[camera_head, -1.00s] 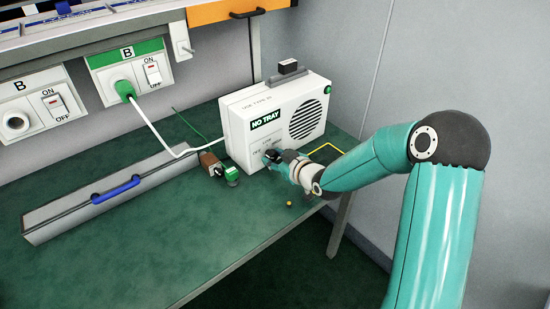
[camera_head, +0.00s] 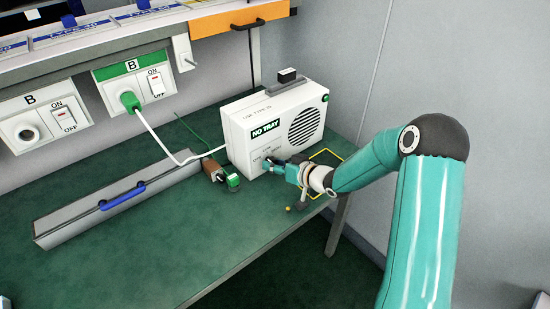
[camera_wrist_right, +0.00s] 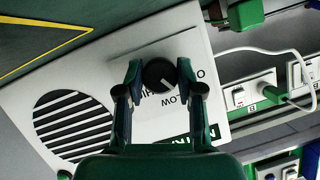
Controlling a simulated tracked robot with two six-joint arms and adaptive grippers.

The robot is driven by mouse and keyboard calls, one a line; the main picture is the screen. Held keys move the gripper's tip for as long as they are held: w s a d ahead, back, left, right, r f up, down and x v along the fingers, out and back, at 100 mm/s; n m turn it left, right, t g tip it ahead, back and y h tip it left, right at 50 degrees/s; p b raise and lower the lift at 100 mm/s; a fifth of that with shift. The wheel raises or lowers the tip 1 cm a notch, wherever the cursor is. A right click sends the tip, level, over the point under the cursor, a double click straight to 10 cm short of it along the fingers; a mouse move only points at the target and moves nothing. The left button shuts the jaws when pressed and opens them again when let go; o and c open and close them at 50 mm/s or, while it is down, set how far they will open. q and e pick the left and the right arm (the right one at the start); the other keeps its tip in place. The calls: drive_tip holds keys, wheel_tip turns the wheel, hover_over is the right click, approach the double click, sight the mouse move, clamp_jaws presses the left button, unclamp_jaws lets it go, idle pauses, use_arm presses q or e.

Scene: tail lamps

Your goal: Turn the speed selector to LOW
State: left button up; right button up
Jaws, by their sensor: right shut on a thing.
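The speed selector is a round black knob (camera_wrist_right: 160,76) with a white pointer line on the front of a white box (camera_head: 238,148) labelled NO TRAY. In the right wrist view the lettering LOW and other position words sit around it, upside down and partly covered. The pointer slants to the lower right in that view; which word it marks I cannot tell. My right gripper (camera_wrist_right: 160,73) is shut on the knob, one finger on each side. In the head view the right gripper (camera_head: 274,164) is at the box's lower front and hides the knob. My left gripper is out of view.
The box stands on a green bench (camera_head: 200,245) near the back wall. A green-and-brown piece (camera_head: 232,182) lies at its left. A long grey case (camera_head: 70,218) with a blue handle lies further left. A white cable (camera_head: 150,133) runs to a green-framed socket. The bench's front is clear.

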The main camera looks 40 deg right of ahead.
drive_tip(key=shift+d+r+m+y+p, duration=0.1)
drive_tip(key=shift+m+y+p, duration=0.6)
drive_tip(key=shift+m+p, duration=0.4)
drive_tip(key=shift+f+m+t+y+p, duration=0.25)
drive_tip(key=shift+m+y+p, duration=0.35)
drive_tip(key=shift+m+p, duration=0.3)
drive_tip(key=shift+d, duration=0.1)
drive_tip(key=shift+r, duration=0.1)
drive_tip(key=o, duration=1.2)
drive_tip(key=shift+c, duration=0.2)
drive_tip(key=v, duration=1.2)
